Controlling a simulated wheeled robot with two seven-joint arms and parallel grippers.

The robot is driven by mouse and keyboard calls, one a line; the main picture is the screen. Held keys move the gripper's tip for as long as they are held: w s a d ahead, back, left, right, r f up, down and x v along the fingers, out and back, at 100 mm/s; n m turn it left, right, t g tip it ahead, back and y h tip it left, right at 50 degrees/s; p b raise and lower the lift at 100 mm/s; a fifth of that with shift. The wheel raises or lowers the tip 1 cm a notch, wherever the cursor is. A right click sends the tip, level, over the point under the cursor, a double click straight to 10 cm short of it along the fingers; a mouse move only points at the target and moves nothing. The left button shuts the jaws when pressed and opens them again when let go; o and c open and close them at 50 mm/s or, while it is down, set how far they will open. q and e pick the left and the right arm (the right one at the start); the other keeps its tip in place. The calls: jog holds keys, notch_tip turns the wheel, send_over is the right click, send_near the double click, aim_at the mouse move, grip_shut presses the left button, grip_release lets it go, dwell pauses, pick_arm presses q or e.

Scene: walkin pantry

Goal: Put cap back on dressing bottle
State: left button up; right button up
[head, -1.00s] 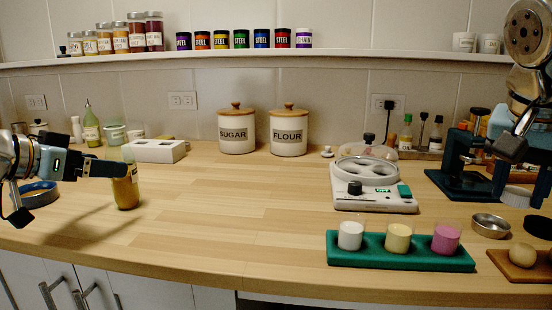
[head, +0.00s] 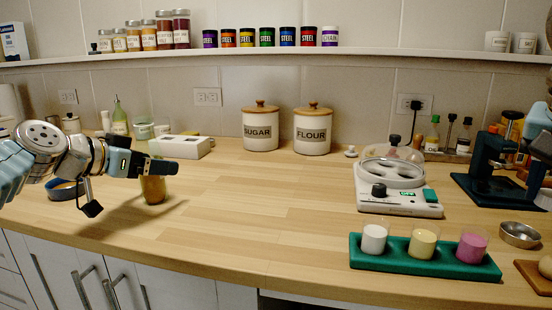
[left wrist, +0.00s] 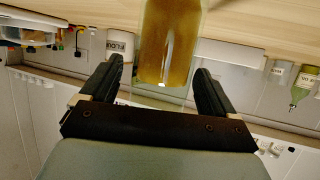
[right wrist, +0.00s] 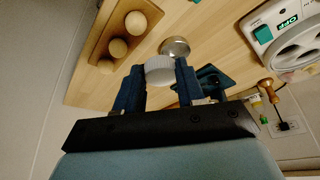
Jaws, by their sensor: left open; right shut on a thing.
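The dressing bottle (head: 152,190), amber, stands upright on the counter at the left in the head view. My left gripper (head: 170,172) is at its upper part, covering its top. In the left wrist view the bottle (left wrist: 168,42) shows between and just beyond the spread fingers, with a gap at both sides. My left gripper is open and holds nothing. My right gripper (right wrist: 160,78) is shut on a white ribbed cap (right wrist: 159,69), seen in the right wrist view. The cap (head: 544,199) also shows at the right edge of the head view, above the counter.
A green tray (head: 400,268) with three filled glasses stands at front right. A white appliance (head: 400,205), metal bowl (head: 519,235) and dark blue stand (head: 483,188) are at right. Sugar (head: 261,130) and flour (head: 312,132) canisters stand at the back. The middle counter is clear.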

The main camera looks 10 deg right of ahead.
aim_at(146, 115)
pick_arm(q)
jog(key=shift+c, duration=0.2)
jog(key=c, duration=1.4)
jog(key=shift+o, duration=0.2)
jog(key=shift+r, duration=0.15)
